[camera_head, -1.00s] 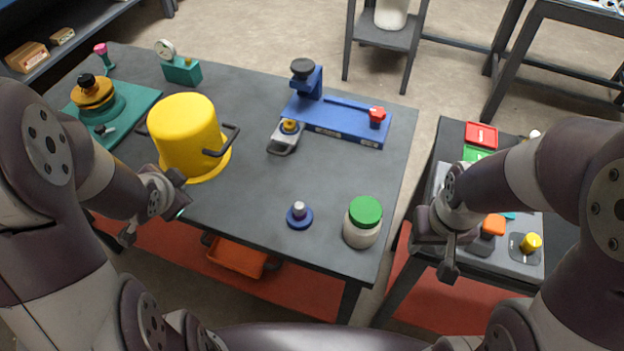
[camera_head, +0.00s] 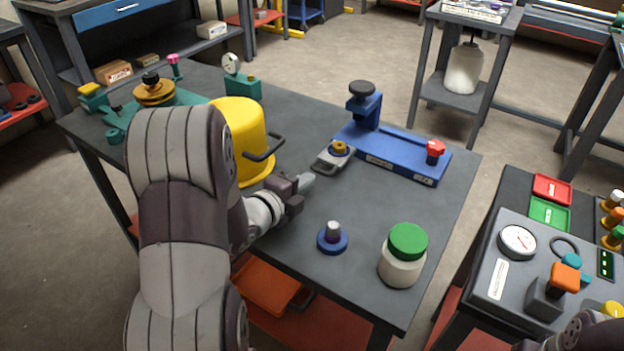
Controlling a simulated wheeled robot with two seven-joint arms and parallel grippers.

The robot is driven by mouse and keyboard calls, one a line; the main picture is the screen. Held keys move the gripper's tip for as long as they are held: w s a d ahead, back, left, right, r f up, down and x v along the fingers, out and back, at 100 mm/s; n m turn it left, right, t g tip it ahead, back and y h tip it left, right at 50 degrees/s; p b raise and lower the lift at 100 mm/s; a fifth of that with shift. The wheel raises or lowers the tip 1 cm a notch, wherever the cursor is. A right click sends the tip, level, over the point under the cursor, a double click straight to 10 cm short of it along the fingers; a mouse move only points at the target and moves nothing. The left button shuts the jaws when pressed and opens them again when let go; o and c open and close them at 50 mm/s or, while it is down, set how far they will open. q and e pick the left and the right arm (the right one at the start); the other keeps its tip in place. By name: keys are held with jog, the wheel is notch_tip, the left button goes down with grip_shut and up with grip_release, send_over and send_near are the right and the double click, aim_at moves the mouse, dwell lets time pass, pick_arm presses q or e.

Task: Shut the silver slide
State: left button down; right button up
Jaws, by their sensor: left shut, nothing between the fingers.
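The silver slide (camera_head: 331,158), a flat grey piece with a yellow knob on top, lies on the dark table beside the left end of the blue fixture (camera_head: 397,153). My left gripper (camera_head: 305,183) is shut and empty. In the picture it is just below and left of the slide, apart from it, with its fingers pointing right. My left arm covers part of the yellow pot. My right gripper is not in view; only a piece of my right arm shows at the lower right corner.
The yellow pot (camera_head: 240,135) stands left of the gripper. A silver-topped blue knob (camera_head: 333,239) and a green-lidded jar (camera_head: 402,258) stand near the front edge. A grey gauge panel (camera_head: 513,277) is on the right table.

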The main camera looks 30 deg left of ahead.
aim_at(336, 150)
pick_arm(q)
jog(key=shift+x, duration=1.5)
jog(key=b+x, duration=0.1)
jog(key=x, duration=0.2)
jog(key=r+b+x, duration=0.1)
jog(key=x, duration=0.2)
jog(key=b+x, duration=0.1)
jog(key=x, duration=0.2)
jog(key=shift+w+a+r, duration=0.1)
jog(key=shift+w+r, duration=0.35)
jog(key=shift+w, duration=0.15)
jog(key=shift+r, duration=0.35)
jog(key=shift+r, duration=0.1)
